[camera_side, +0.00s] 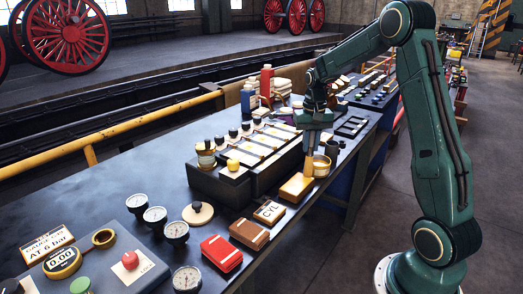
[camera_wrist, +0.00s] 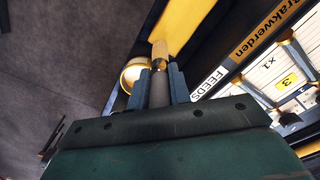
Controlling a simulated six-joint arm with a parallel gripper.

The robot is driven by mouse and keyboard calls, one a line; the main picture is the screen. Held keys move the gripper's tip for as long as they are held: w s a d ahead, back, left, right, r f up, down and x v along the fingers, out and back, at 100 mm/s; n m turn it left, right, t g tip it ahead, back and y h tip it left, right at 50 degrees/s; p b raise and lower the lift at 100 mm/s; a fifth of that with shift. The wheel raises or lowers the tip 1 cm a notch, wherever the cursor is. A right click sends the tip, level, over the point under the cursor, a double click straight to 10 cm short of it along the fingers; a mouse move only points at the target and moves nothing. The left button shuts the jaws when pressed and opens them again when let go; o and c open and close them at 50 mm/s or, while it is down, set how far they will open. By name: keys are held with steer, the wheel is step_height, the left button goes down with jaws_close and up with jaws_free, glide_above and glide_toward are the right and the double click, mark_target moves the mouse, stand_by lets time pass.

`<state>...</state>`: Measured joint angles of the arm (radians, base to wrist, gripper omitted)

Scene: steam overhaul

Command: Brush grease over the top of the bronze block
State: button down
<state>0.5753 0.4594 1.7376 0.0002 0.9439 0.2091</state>
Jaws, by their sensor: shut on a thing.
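The bronze block (camera_side: 296,187) lies on the bench near its front edge; in the wrist view it is a yellow-gold bar (camera_wrist: 185,22) at the top. My gripper (camera_side: 312,130) is shut on a brush and points down near the block's far end. In the wrist view the gripper (camera_wrist: 163,90) grips the brush's grey handle, with the tan bristles (camera_wrist: 159,49) overlapping the near end of the block. In the side view the brush (camera_side: 308,164) hangs below the jaws. I cannot tell whether the bristles touch the block. A round yellowish tin (camera_side: 321,167) stands close beside the brush.
A long dark case (camera_side: 238,182) with labelled cream panels stands just left of the block. A dark mug (camera_side: 333,150) stands behind the tin.

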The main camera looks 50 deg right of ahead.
steer(key=shift+d+r, duration=0.1)
steer(key=shift+r, duration=3.95)
